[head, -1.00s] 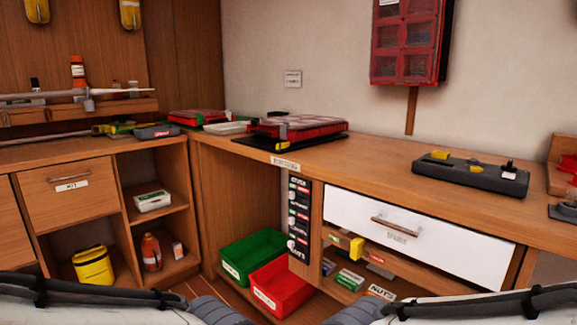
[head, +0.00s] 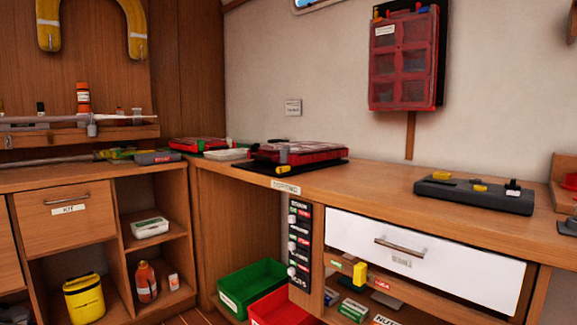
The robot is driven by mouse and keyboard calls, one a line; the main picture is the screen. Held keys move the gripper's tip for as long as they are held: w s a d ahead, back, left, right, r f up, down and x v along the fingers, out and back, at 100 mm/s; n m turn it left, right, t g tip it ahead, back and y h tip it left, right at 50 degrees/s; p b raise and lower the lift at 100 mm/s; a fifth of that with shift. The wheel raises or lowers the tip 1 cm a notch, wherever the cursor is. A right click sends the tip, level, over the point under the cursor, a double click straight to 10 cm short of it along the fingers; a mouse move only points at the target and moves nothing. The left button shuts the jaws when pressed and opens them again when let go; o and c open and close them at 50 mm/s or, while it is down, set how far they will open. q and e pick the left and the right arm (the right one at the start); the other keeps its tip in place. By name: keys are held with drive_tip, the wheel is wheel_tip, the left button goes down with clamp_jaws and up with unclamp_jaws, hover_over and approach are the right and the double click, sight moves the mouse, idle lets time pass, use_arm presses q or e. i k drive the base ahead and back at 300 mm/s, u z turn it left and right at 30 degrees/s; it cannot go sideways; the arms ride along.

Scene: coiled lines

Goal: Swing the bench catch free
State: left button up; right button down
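No part in view is clearly marked as the bench catch. A flat red case (head: 310,152) lies on a black mat on the bench top, with a small grey upright piece (head: 283,153) at its front left that looks like a latch. A dark grey block (head: 455,198) lies on the bench at right, with yellow pieces (head: 480,188) and a black-and-white knob (head: 513,187) on top. I cannot tell which of these is the catch. Neither of my grippers is in view.
A white drawer (head: 425,258) sits under the bench, left of it a black switch panel (head: 299,240). Green (head: 252,285) and red (head: 280,308) bins stand below. A red organiser (head: 404,60) hangs on the wall. The bench top between case and block is clear.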

sight(282, 168)
drive_tip(key=z, duration=0.05)
drive_tip(key=k, duration=0.65)
drive_tip(key=z, duration=0.45)
drive_tip(key=i, duration=1.45)
drive_tip(key=u, duration=0.25)
